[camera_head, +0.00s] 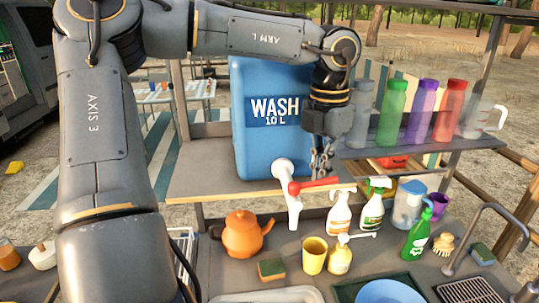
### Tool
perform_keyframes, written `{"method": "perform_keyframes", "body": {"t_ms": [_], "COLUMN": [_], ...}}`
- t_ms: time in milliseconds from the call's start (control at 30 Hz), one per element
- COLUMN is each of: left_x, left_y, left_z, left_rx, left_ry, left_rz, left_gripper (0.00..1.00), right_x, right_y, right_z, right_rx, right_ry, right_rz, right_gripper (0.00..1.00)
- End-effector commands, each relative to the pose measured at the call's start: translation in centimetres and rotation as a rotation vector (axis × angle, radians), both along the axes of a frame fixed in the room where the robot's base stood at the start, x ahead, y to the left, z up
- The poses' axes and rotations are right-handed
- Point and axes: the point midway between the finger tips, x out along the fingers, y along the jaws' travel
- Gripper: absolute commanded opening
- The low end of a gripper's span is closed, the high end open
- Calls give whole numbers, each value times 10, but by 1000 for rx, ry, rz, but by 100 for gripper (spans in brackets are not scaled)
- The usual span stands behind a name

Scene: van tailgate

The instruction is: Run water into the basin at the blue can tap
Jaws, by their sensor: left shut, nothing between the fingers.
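The blue water can (256,150), marked WASH 10 L, stands upright on a wooden shelf. Its white tap (290,200) points down at the can's lower front, and its red lever (315,183) sticks out to the right. My left gripper (321,172) hangs from above beside the can's right side. It is shut and empty, with its fingertips very close to the red lever; I cannot tell if they touch. A pale basin (268,297) shows only its far rim at the bottom edge, below the tap. No water stream shows. My right gripper is not in view.
A yellow cup (314,256), an orange kettle (242,235) and a sponge (271,269) stand near the tap. Spray bottles (340,213) are close right of the lever. Coloured bottles (420,112) line the shelf behind. A blue bowl (390,291) sits lower right.

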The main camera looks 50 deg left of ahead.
Motion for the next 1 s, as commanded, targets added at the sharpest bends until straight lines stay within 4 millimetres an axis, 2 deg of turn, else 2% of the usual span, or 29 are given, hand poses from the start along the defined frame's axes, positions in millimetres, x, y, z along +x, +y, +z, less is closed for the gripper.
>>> {"method": "perform_keyframes", "body": {"t_ms": [233, 1000], "left_x": [-1, -22], "left_y": [-2, -31], "left_z": [0, 0], "left_rx": [0, 0], "left_ry": [0, -1], "left_rz": [-1, -1], "left_gripper": [0, 0], "right_x": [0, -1], "right_y": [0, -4], "right_z": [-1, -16], "right_rx": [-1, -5], "right_ry": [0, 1], "right_rz": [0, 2], "right_gripper": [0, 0]}}
